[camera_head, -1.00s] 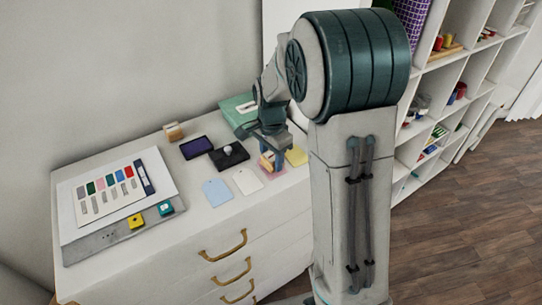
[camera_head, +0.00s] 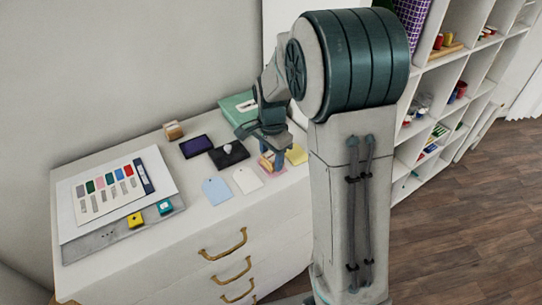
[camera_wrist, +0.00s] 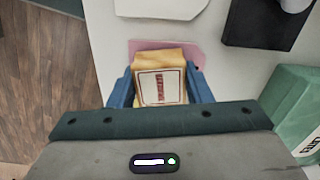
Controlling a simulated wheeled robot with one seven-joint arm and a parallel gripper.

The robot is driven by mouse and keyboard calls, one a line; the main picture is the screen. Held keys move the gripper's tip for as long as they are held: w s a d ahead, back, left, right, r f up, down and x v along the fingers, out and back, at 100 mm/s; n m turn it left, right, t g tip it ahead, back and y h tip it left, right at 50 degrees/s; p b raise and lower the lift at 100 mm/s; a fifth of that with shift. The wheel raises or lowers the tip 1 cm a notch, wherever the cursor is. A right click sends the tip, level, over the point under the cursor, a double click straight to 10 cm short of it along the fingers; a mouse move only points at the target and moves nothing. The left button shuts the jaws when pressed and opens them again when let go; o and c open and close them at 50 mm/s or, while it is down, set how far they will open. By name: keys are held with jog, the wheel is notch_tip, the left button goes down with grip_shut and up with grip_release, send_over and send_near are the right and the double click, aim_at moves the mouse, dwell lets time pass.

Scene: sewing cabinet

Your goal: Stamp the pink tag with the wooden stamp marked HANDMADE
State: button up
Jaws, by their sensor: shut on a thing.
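My gripper (camera_wrist: 160,92) is shut on a wooden stamp (camera_wrist: 163,57), one blue finger on each side of it. In the wrist view the stamp's top carries a white label with red lettering, too small to read surely. The pink tag (camera_wrist: 191,48) lies under the stamp, with its edges showing around it. I cannot tell whether the stamp touches the tag. In the head view the held stamp (camera_head: 266,161) and the pink tag (camera_head: 272,171) are partly hidden by my gripper.
A white tag (camera_head: 247,180) and a blue tag (camera_head: 217,191) lie left of the pink one, a yellow tag (camera_head: 297,154) right. Behind are a black pad with a white knob (camera_head: 229,154), a purple ink pad (camera_head: 196,146), another wooden stamp (camera_head: 173,131) and a green box (camera_head: 236,106).

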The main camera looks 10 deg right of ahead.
dwell(0.6)
jog(key=shift+r+p, duration=2.6)
jog(key=shift+r, duration=0.9)
